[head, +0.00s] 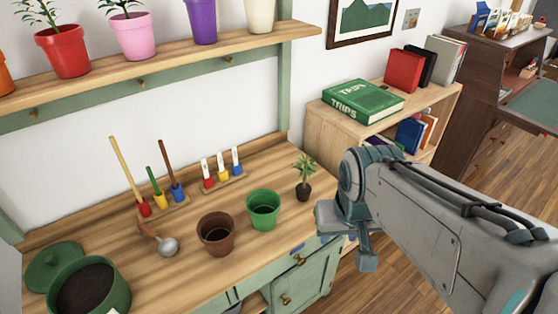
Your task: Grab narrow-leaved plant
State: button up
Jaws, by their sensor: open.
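A small plant with narrow, pointed green leaves (304,168) stands upright in a dark round pot (304,192) near the right end of the wooden workbench (110,222). My gripper (346,246) is just right of and nearer than the plant, by the bench's right front edge. It is open, apart from the plant, with no object visible between its fingers. My arm hides part of the gripper. Other leafy plants stand on the shelf above, in a red pot (63,52) and a pink pot (127,36); their tops are cut off.
An empty green pot (262,222) and a brown pot (207,248) stand left of the plant. A scoop (167,246), upright tools and a soil-filled green pot (112,290) are farther left. A low bookcase (312,128) with a green book (362,101) stands behind my arm.

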aim_at(303, 189)
jog(key=z, duration=2.05)
jog(key=i, duration=1.6)
jog(key=u, duration=3.55)
jog(key=i, duration=0.5)
jog(key=u, duration=0.1)
